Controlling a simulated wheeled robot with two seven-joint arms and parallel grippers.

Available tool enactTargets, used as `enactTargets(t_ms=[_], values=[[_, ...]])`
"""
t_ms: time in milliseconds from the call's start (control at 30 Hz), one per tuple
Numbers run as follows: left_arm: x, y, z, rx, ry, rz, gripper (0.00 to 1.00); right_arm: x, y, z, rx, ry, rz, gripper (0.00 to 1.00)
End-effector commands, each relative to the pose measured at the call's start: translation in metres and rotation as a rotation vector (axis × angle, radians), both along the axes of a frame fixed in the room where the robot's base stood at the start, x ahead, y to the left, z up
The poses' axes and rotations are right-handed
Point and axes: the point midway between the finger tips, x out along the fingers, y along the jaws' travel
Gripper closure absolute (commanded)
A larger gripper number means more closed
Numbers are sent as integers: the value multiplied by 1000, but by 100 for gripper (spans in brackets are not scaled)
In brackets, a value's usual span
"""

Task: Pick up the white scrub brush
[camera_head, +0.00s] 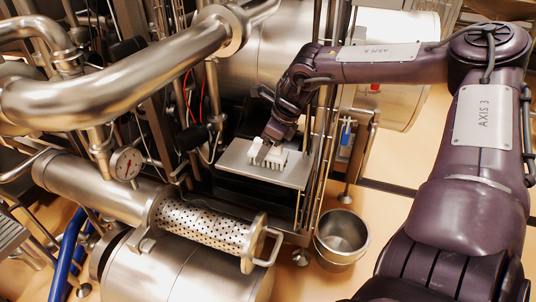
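The white scrub brush (276,160) lies on a flat metal plate (237,161) near the middle of the head view. My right arm comes in from the right, and its dark gripper (268,144) points down at the brush from behind. The fingertips are at the brush's upper part, overlapping it in the picture. The fingers are small and partly merged with the brush, so I cannot tell whether they are open or closed on it. My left gripper is not in view.
A perforated metal cylinder with a handle (205,225) lies left of the plate. A steel bucket (342,238) stands on the floor to the right. Upright metal posts (318,165) stand just right of the plate. Large pipes (130,82) and a gauge (126,163) fill the left.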

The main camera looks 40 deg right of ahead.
Motion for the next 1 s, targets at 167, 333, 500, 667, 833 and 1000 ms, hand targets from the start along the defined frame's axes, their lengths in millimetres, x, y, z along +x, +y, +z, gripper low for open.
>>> enactTargets(t_ms=[167, 333, 500, 667, 833, 1000], values=[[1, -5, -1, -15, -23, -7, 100, 4, 2, -13, 0, 0, -1, 29], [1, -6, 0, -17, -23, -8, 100, 5, 3, -12, 1, -1, -1, 29], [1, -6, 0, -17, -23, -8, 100, 4, 3, -12, 1, -1, -1, 44], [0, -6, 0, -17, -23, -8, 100, 4, 3, -12, 1, -1, -1, 64], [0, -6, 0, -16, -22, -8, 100, 5, 3, -12, 1, -2, -1, 81], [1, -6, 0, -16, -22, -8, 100, 5, 3, -11, 1, -2, -1, 81]])
